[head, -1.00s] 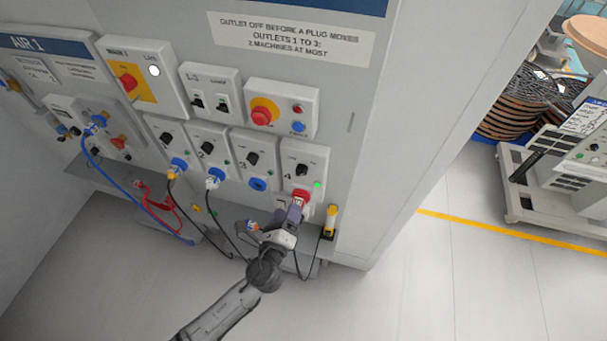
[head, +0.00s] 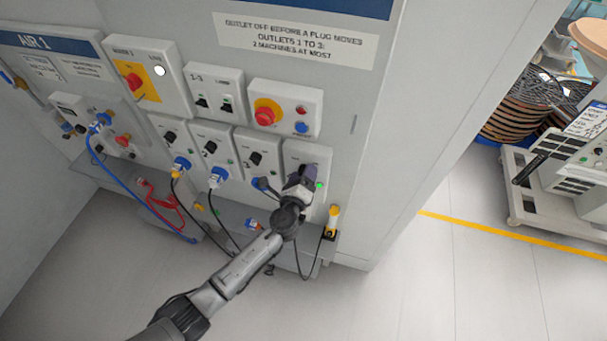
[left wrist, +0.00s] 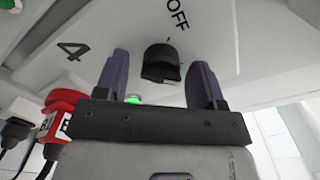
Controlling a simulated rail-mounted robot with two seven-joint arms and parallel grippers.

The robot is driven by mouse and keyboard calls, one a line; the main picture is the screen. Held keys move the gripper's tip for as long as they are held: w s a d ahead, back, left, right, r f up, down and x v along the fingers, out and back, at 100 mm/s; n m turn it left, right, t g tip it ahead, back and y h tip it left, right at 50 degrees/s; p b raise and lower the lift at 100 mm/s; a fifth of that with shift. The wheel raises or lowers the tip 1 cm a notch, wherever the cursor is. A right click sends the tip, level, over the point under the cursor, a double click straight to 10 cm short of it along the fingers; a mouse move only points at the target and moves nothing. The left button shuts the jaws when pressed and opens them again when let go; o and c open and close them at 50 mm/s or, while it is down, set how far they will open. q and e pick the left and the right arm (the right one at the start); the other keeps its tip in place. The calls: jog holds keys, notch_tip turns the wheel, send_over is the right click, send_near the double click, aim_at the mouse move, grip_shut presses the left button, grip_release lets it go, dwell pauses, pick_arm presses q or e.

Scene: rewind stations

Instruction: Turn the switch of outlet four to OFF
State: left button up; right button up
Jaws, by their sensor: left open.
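Outlet four (head: 319,156) is the rightmost grey box of the lower row, with a lit green lamp (head: 320,186). My left gripper (head: 302,172) is in front of it and hides its switch and socket in the head view. In the left wrist view the black switch knob (left wrist: 161,64) sits between the two open purple fingertips (left wrist: 160,80), with a gap on each side. The OFF label (left wrist: 177,13) and the number 4 (left wrist: 72,50) show on the panel. A red plug (left wrist: 62,115) shows at the left. My right gripper is not in view.
Outlets with blue plugs (head: 182,163) and hanging cables are left of outlet four. A red emergency button (head: 265,115) is above. A yellow-topped holder (head: 333,215) stands at the lower right on the ledge. Open floor lies in front.

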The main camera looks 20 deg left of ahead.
pick_arm(q)
jog(key=shift+w, duration=0.1)
jog(key=shift+c, duration=0.3)
jog(key=c, duration=0.8)
